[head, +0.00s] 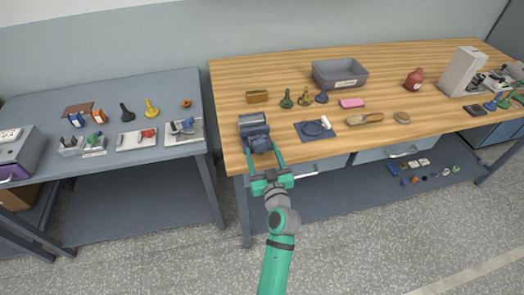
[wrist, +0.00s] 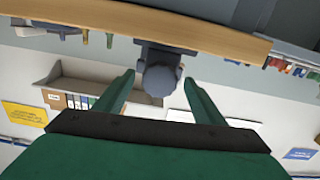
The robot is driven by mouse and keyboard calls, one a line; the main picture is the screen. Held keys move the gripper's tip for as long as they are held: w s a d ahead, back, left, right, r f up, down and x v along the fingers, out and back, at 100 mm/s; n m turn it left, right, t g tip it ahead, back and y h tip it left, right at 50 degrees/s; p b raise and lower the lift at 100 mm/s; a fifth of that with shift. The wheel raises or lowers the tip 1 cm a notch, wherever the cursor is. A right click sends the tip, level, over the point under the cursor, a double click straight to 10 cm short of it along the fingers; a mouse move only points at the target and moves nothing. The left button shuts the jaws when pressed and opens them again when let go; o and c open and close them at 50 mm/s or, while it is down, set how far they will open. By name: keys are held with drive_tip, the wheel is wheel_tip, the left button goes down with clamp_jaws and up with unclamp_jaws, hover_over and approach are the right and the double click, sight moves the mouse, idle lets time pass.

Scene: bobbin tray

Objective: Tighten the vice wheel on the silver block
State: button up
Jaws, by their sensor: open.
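The dark grey-blue vice (head: 253,124) stands at the front left corner of the wooden bench. Its wheel (head: 262,143) faces the bench's front edge; in the wrist view the round dark wheel (wrist: 160,80) shows in the middle. My gripper (head: 262,151) is open, one green finger on each side of the wheel. In the wrist view the open fingers (wrist: 158,84) stand apart from the wheel, with gaps on both sides. I cannot make out the silver block in either view; the vice jaws are too small to tell what is in them.
A dark mat (head: 315,130) with a round item lies right of the vice. A wooden block (head: 257,97), several small figures, a grey bin (head: 340,74) and a brush (head: 364,119) are behind and right. A grey table (head: 60,105) with parts stands left, across a gap.

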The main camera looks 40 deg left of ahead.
drive_tip(key=shift+w+a, duration=0.3)
drive_tip(key=shift+a, duration=0.05)
drive_tip(key=c, duration=1.1)
drive_tip(key=shift+o, duration=0.2)
drive_tip(key=m, duration=0.3)
drive_tip(key=shift+m, duration=2)
